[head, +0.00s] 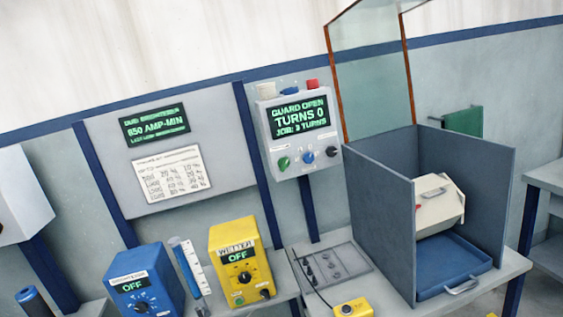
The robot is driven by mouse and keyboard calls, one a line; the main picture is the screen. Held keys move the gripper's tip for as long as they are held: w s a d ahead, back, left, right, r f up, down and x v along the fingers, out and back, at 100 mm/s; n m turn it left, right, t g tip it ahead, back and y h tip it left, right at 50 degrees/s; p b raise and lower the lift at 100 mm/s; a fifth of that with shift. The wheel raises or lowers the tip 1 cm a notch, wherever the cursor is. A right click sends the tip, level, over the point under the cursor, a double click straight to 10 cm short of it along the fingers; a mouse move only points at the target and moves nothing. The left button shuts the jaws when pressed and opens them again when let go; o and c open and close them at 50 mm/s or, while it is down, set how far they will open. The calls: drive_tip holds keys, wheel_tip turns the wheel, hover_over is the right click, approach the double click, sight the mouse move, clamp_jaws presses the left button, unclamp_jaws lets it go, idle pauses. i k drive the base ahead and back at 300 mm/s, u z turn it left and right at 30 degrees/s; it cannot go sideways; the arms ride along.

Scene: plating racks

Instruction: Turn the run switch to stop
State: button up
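A grey control box (298,130) hangs on the wall at the middle of the head view. Its screen (298,116) reads "GUARD OPEN", "TURNS 0" and "JOB: 3 TURNS". Below the screen are a green knob (284,163), a blue knob (308,157) and a black knob (331,151). Their labels are too small to read, so I cannot tell which is the run switch or how it is set. My gripper is not in view.
A blue unit (152,280) and a yellow unit (238,259), both reading "OFF", stand below. A grey-walled bay (386,222) with a raised clear guard (368,82) holds a cream block (437,212) and a blue tray (436,268). A yellow pendant (352,308) lies in front.

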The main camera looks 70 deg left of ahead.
sight(283, 163)
drive_tip(key=u, duration=0.5)
drive_tip(key=i, duration=0.95)
drive_tip(key=u, duration=0.75)
drive_tip(key=k, duration=0.65)
drive_tip(key=u, duration=0.25)
drive_tip(key=i, duration=0.75)
drive_tip(key=z, duration=0.1)
